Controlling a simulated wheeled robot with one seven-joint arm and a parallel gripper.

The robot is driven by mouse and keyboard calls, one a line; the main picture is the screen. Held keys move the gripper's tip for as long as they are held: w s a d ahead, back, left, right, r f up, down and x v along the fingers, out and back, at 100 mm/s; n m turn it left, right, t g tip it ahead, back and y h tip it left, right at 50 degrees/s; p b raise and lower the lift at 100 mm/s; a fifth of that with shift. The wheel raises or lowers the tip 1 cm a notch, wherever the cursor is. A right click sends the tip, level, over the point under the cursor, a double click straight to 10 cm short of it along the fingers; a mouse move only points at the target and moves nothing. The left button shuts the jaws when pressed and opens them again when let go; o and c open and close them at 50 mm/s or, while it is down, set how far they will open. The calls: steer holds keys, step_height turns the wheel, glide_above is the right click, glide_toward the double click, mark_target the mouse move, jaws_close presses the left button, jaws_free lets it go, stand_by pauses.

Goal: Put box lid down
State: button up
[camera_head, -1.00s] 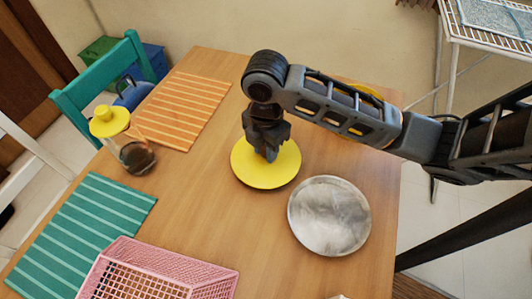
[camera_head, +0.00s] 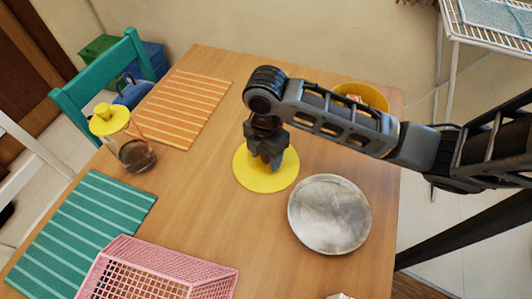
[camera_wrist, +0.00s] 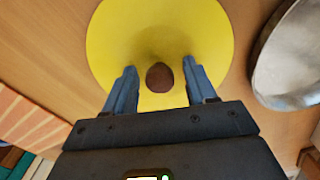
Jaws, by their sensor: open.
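A round yellow lid (camera_head: 266,182) lies on the wooden table, in the middle of the head view. The wrist view shows the same yellow lid (camera_wrist: 160,45) with a brown knob (camera_wrist: 160,77) at its centre. My gripper (camera_head: 266,165) points down over the lid. In the wrist view my gripper (camera_wrist: 160,85) has its two blue-grey fingers spread on either side of the knob, with gaps on both sides. A yellow bowl-shaped container (camera_head: 362,95) stands at the back right, partly hidden by my arm; something pinkish shows inside it.
A grey marbled plate (camera_head: 329,215) lies right of the lid. A pink basket (camera_head: 160,270) is at the front left. A glass jar with a yellow top (camera_head: 130,145) stands at the left between orange (camera_head: 185,105) and green (camera_head: 80,225) placemats. Bare wood lies left of the lid.

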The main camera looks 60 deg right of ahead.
steer(key=shift+r, duration=0.1)
step_height(320, 180, up, 12)
steer(key=p, duration=0.1)
stand_by(0.4)
stand_by(0.5)
